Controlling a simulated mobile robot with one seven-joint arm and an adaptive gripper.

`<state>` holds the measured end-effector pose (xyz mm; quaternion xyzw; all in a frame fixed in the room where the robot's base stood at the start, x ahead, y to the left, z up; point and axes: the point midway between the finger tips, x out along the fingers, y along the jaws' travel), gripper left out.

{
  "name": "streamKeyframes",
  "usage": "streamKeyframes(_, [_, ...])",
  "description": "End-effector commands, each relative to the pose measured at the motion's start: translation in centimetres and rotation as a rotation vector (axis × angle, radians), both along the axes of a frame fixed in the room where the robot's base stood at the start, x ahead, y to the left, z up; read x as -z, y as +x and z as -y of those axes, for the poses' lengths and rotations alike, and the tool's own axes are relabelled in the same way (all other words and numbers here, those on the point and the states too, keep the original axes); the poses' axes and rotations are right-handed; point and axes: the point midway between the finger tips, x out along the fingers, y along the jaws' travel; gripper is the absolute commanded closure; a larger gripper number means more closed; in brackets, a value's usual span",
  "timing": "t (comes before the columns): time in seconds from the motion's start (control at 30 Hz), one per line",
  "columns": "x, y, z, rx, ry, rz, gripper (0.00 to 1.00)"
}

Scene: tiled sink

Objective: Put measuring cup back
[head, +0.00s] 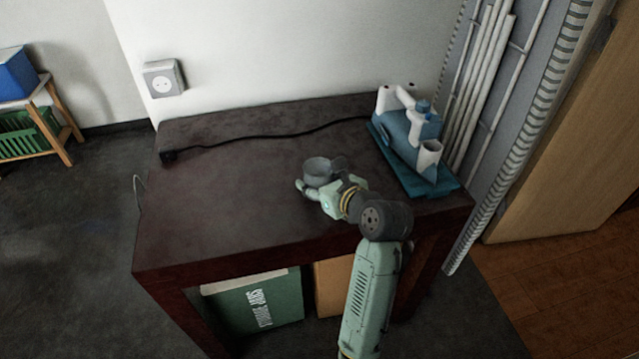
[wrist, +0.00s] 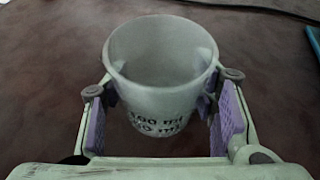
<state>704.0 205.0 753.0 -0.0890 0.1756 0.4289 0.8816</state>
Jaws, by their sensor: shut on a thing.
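The measuring cup (wrist: 160,95) is a grey, see-through cup with dark volume markings on its side. It stands upright between the purple pads of my gripper (wrist: 163,118) in the wrist view. My gripper is shut on it. In the head view the cup (head: 318,168) is at the end of my arm, over the middle right of the dark table (head: 220,215). Whether its base touches the table top is hard to tell. The inside of the cup looks empty.
A blue and white appliance (head: 408,130) stands on a blue tray (head: 452,187) at the table's right. A black cable (head: 265,138) runs along the back to a plug. The left and front left of the table are clear. White pipes (head: 490,90) rise behind the right corner.

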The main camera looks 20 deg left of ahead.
Motion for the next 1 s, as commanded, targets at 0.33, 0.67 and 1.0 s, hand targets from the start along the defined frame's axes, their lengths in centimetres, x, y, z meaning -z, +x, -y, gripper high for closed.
streamKeyframes(0.33, [0.09,0.0,-0.01,0.0,0.0,0.0,0.47])
streamKeyframes(0.67, [0.1,0.01,0.0,0.0,0.001,0.001,0.27])
streamKeyframes(1.0, [-0.2,-0.1,0.19,0.001,0.0,0.0,0.27])
